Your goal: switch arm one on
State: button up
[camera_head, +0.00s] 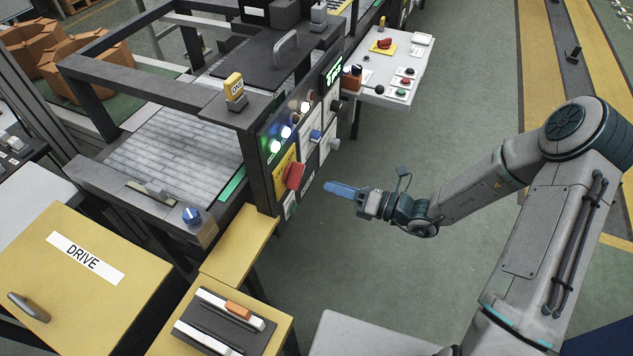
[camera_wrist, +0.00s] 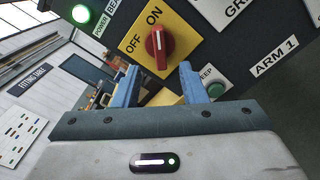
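A red rotary switch (camera_wrist: 158,48) sits on a yellow plate (camera_wrist: 180,22) marked OFF and ON. Its white line runs nearly upright in the wrist view, its upper end below the word ON. An "ARM 1" label (camera_wrist: 277,57) is on the dark panel to the right. In the head view the red switch (camera_head: 293,175) is low on the panel's front. My gripper (camera_wrist: 160,72) is open, blue fingers apart and empty, with the switch ahead between the fingertips and not visibly touched. In the head view my gripper (camera_head: 340,189) is right of the panel, a gap between.
A green button (camera_wrist: 215,89) sits close to the right fingertip. A lit green lamp (camera_wrist: 81,13) is upper left. Another red switch (camera_head: 384,43) is on the white table behind. A yellow DRIVE cabinet (camera_head: 120,300) stands front left.

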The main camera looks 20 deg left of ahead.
jog(key=shift+s+d, duration=0.2)
jog(key=shift+d, duration=2.15)
jog(key=s+d+r+n+g+h, duration=0.55)
jog(key=s+n+h, duration=0.35)
jog(key=n, duration=0.7)
jog(key=s+d+r+n+t+h, duration=0.2)
jog(key=d+r+n+t+h, duration=0.1)
jog(key=d, duration=0.5)
jog(key=s+d+r+n+t+h, duration=0.3)
jog(key=d+r+n+h, duration=0.3)
jog(key=d+r+n, duration=0.2)
jog(key=shift+d+r+n+t, duration=0.25)
jog(key=shift+d+n+t, duration=0.2)
jog(key=shift+n, duration=0.25)
